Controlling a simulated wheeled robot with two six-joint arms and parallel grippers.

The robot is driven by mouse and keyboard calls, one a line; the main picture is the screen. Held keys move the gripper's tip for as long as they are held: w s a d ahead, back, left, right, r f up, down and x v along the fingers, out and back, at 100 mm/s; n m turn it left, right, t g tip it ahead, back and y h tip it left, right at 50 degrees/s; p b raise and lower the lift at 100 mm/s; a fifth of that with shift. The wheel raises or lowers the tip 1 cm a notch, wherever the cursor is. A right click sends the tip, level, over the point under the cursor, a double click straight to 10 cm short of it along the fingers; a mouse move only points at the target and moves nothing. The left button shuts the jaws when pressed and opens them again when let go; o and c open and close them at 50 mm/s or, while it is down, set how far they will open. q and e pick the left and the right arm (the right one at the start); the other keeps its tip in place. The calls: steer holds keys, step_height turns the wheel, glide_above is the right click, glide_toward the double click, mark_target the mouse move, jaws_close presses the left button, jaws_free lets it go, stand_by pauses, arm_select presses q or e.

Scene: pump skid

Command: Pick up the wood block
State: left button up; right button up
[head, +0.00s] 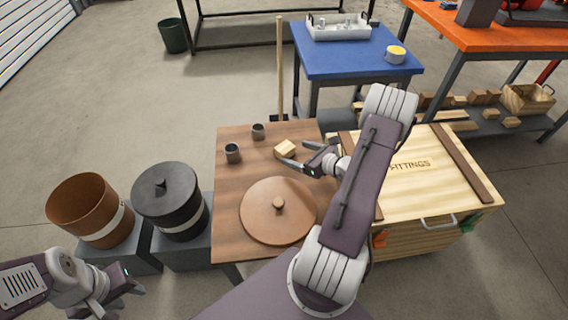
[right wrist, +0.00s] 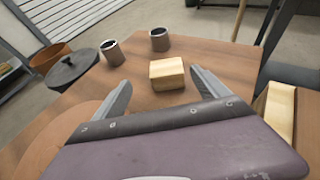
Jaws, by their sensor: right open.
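The wood block (head: 285,148) is a small pale block on the brown table (head: 235,180). In the right wrist view the block (right wrist: 167,74) sits between and just ahead of the fingertips. My right gripper (head: 298,165) is open and empty, close to the block on its near right side; I cannot see contact. It also shows in the right wrist view (right wrist: 162,92) with its two fingers wide apart. My left gripper (head: 126,290) is at the lower left, away from the table; its jaw opening is unclear.
Two grey cups (head: 232,153) (head: 258,131) stand left of the block. A round brown lid (head: 278,210) with a knob lies nearer on the table. A wooden fittings crate (head: 405,195) stands at the right. A black lidded pot (head: 168,200) and a brown pot (head: 85,210) stand left.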

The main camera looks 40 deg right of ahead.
mark_target(290, 151)
steer(key=shift+s+d+f+m+h, duration=0.15)
steer(key=shift+d+m+h, duration=0.1)
steer(key=shift+d, duration=0.15)
steer(key=shift+d+f+m+h, duration=0.15)
steer(key=shift+d+h, duration=0.1)
steer(key=shift+d, duration=0.1)
steer(key=x, duration=0.3)
steer(key=shift+w+a+b, duration=0.1)
steer(key=shift+w+b, duration=0.3)
steer(key=shift+w, duration=0.05)
steer(key=shift+w+a+f, duration=0.15)
steer(key=shift+f, duration=0.1)
steer(key=x, duration=0.1)
steer(key=b+x, duration=0.1)
steer(key=x, duration=0.2)
steer(key=shift+a+f+b, duration=0.25)
steer(key=shift+f+b, duration=0.05)
steer(key=shift+w, duration=0.2)
